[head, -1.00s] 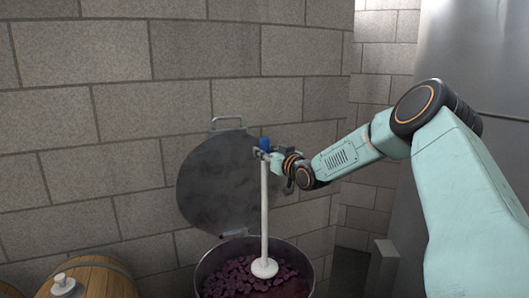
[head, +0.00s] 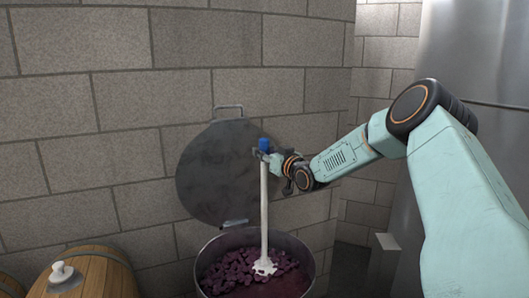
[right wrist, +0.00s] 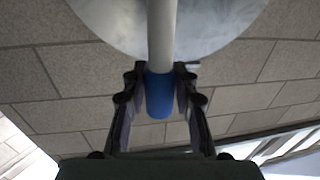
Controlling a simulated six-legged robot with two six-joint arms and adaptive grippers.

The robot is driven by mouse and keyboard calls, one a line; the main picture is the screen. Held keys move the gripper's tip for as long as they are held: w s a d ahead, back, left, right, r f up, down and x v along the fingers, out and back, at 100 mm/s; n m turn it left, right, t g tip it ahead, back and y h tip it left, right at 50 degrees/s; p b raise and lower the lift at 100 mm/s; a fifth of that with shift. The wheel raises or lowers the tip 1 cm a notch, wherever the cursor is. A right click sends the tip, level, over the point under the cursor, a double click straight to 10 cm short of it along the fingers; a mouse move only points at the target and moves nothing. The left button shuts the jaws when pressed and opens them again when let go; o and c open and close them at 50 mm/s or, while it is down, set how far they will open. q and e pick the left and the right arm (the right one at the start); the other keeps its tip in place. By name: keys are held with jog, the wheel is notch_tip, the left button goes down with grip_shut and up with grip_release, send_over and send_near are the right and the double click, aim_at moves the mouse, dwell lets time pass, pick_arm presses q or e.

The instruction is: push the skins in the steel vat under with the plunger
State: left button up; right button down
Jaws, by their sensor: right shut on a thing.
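The steel vat (head: 291,243) stands at the lower middle of the head view, its lid open against the wall. Dark purple skins (head: 232,268) fill its lower part. The plunger (head: 264,205) is a white rod with a blue top and a white disc, near upright, reaching down into the vat. Skins partly cover its disc (head: 264,267). My right gripper (head: 265,155) is shut on the plunger just below or at the blue top. In the right wrist view, the blue grip (right wrist: 160,95) sits between both fingers (right wrist: 159,72). My left gripper is out of view.
The round lid (head: 220,170) rises behind the vat, close to the plunger. A wooden barrel with a white bung (head: 100,272) stands at the lower left. A block wall (head: 110,100) closes the back. A large grey metal tank (head: 480,60) is at the right.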

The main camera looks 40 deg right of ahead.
aim_at(266, 172)
jog(key=shift+d+f+b, duration=0.15)
jog(key=shift+f+b, duration=0.4)
jog(key=shift+f, duration=0.25)
jog(key=shift+f+b, duration=1.85)
jog(key=shift+f, duration=0.7)
jog(key=shift+r, duration=0.15)
notch_tip(266, 172, up, 12)
jog(key=p, duration=1.1)
